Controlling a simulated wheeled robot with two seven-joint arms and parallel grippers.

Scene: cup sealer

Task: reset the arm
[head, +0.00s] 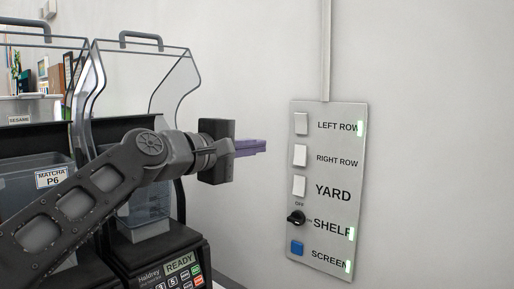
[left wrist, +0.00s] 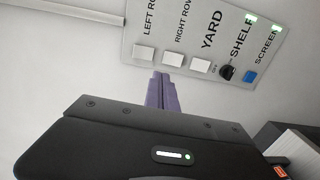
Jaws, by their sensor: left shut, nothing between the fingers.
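My left arm reaches in from the left in the head view. Its gripper (head: 262,146) is shut and empty, with purple fingers pointing right toward the wall panel. The fingers also show together in the left wrist view (left wrist: 161,78). The switch panel (head: 309,205) is on the wall to the right, apart from the fingers in the head view. It has white switches marked LEFT ROW, RIGHT ROW and YARD, a black SHELF knob (head: 296,217) and a blue SCREEN button (head: 296,248). Green lights glow beside LEFT ROW, SHELF and SCREEN. My right gripper is not in view.
A machine with a keypad and a READY display (head: 179,264) stands below my left arm. Clear lidded bins, one labelled MATCHA P6 (head: 52,177), stand at the left behind the arm. A conduit (head: 326,50) runs up from the panel. The wall between bins and panel is bare.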

